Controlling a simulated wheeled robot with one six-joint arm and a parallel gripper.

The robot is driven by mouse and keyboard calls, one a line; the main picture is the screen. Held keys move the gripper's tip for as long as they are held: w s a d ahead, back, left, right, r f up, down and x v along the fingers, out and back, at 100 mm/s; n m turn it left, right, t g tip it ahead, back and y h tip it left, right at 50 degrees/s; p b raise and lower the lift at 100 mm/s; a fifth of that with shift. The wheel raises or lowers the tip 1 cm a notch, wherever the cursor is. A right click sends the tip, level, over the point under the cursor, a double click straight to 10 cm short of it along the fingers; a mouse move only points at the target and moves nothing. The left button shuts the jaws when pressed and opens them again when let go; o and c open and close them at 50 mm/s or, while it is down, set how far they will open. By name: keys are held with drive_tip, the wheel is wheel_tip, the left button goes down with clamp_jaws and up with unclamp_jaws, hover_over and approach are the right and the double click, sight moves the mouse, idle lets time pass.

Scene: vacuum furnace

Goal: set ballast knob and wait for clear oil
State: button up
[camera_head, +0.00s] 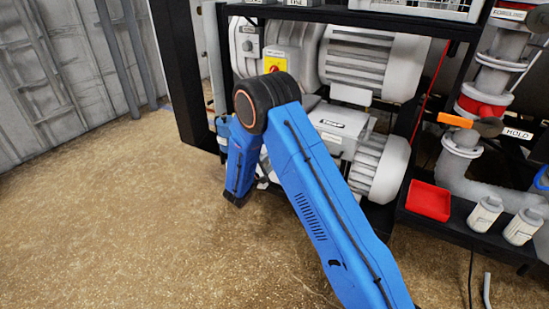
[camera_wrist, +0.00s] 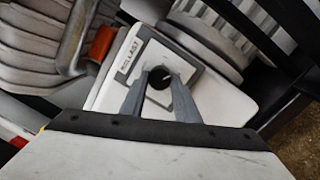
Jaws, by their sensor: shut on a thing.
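In the wrist view, the black ballast knob (camera_wrist: 160,77) sits on a white plate labelled BALLAST (camera_wrist: 133,48). My gripper (camera_wrist: 160,76) has its two grey fingers shut on the knob, one on each side. The knob's setting cannot be read here. In the head view, the grey vacuum pump (camera_head: 371,64) stands in the black rack behind my blue arm. My arm hides the knob and most of my gripper in that view. I cannot make out any oil or its clearness in either view.
A small orange part (camera_wrist: 102,43) and a bent metal pipe (camera_wrist: 74,38) are close to the left of the ballast plate. A red tray (camera_head: 428,201) and two white bottles (camera_head: 487,213) stand on the rack's lower right shelf. The brown floor (camera_head: 120,225) at left is clear.

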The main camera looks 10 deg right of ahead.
drive_tip(key=shift+m, duration=1.8)
drive_tip(key=o, duration=1)
drive_tip(key=shift+o, duration=0.2)
drive_tip(key=shift+a, duration=0.1)
drive_tip(key=v, duration=1.7)
drive_tip(key=shift+a+r, duration=0.15)
drive_tip(key=shift+a, duration=0.1)
